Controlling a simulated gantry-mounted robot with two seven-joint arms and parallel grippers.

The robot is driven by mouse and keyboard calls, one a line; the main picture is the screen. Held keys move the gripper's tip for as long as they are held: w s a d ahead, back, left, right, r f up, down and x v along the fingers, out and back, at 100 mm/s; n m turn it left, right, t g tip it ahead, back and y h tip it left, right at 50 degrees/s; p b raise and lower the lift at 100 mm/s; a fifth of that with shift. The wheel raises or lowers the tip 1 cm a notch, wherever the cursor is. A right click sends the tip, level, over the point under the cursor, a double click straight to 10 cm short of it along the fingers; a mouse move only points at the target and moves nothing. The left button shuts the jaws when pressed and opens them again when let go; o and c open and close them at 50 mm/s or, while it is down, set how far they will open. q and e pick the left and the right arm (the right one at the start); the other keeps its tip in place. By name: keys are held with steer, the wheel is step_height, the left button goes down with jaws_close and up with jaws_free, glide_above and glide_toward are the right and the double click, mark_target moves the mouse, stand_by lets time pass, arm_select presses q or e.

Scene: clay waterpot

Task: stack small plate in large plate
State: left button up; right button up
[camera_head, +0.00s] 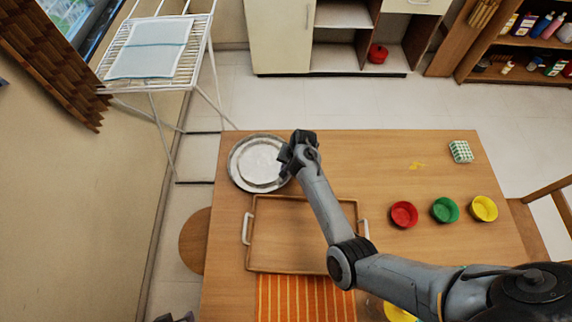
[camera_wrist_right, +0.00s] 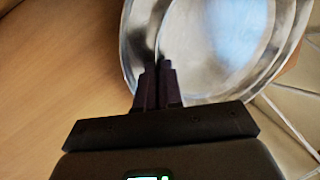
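The large silver plate (camera_head: 234,172) lies at the far left corner of the wooden table. The small plate (camera_head: 260,162) shows within its rim, slightly towards the right; I cannot tell whether it rests fully on the large plate. My right gripper (camera_head: 287,158) is at the right edge of the plates. In the right wrist view the fingers (camera_wrist_right: 156,70) are close together, with the small plate's rim (camera_wrist_right: 157,42) between their tips. The large plate (camera_wrist_right: 137,40) lies around it. A dark part at the bottom edge looks like my left gripper (camera_head: 174,317), mostly cut off.
A wooden tray (camera_head: 249,262) with white handles lies just in front of the plates, under my right arm. Red (camera_head: 404,214), green (camera_head: 445,210) and yellow (camera_head: 484,208) bowls stand at the right. An orange striped mat (camera_head: 290,300) lies at the front. The back middle of the table is clear.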

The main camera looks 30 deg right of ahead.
steer(key=o, duration=0.3)
steer(key=shift+o, duration=0.2)
steer(key=shift+r, duration=0.1)
steer(key=shift+r, duration=0.2)
steer(key=p+v, duration=0.3)
steer(key=v, duration=0.9)
steer(key=s+n+h, duration=0.2)
steer(key=s+n, duration=0.3)
steer(key=s, duration=0.8)
steer(key=s+a+r+n, duration=0.2)
steer(key=s+n, duration=0.1)
steer(key=s, duration=0.3)
steer(key=s+a+r+n+t, duration=0.1)
steer(key=s+a+r+n, duration=0.1)
steer(key=s, duration=0.5)
steer(key=shift+s+a+r+n, duration=0.25)
steer(key=shift+a+r+n, duration=0.15)
steer(key=shift+a+n, duration=0.4)
